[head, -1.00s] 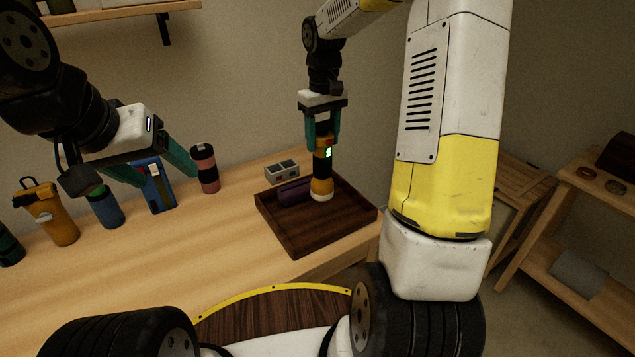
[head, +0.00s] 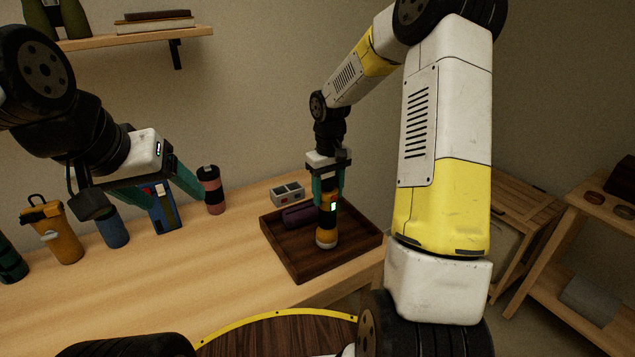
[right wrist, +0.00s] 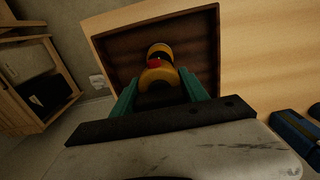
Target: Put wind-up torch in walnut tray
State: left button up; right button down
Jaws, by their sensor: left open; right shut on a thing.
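The wind-up torch (head: 326,232), yellow-orange and black, is upright in my right gripper (head: 328,192), which is shut on its upper part. Its lower end is inside the outline of the walnut tray (head: 305,272); I cannot tell whether it touches the tray floor. In the right wrist view the torch (right wrist: 160,62) shows between the teal fingers (right wrist: 158,90), over the tray (right wrist: 110,42). A dark purple roll (head: 298,215) lies in the tray just behind the torch. My left gripper (head: 158,205) is open and empty above the table, in front of a blue box.
On the table stand a pink-and-black cylinder (head: 211,190), a blue box (head: 163,213), a blue canister (head: 113,232), a yellow bottle (head: 58,238) and a dark green cylinder (head: 8,262). A small grey box (head: 287,193) is behind the tray. The table front is clear.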

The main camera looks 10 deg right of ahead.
jog(key=c, duration=0.6)
grip_release()
jog(key=shift+f, duration=0.1)
notch_tip(320, 180, up, 11)
jog(key=shift+r, duration=0.1)
jog(key=shift+s+r, duration=0.1)
jog(key=shift+r, duration=0.55)
jog(key=shift+s+a+r+m+t+y, duration=0.5)
jog(key=shift+s+r+t, duration=0.75)
jog(key=shift+s, duration=2.8)
jog(key=shift+s+a+r+m+t+y, duration=0.25)
jog(key=shift+s+r+m+t, duration=1)
jog(key=shift+s, duration=2.8)
jog(key=shift+s+a+r+n+t+y, duration=0.1)
jog(key=shift+s+a+r+t+y, duration=0.4)
jog(key=shift+s+r, duration=2.5)
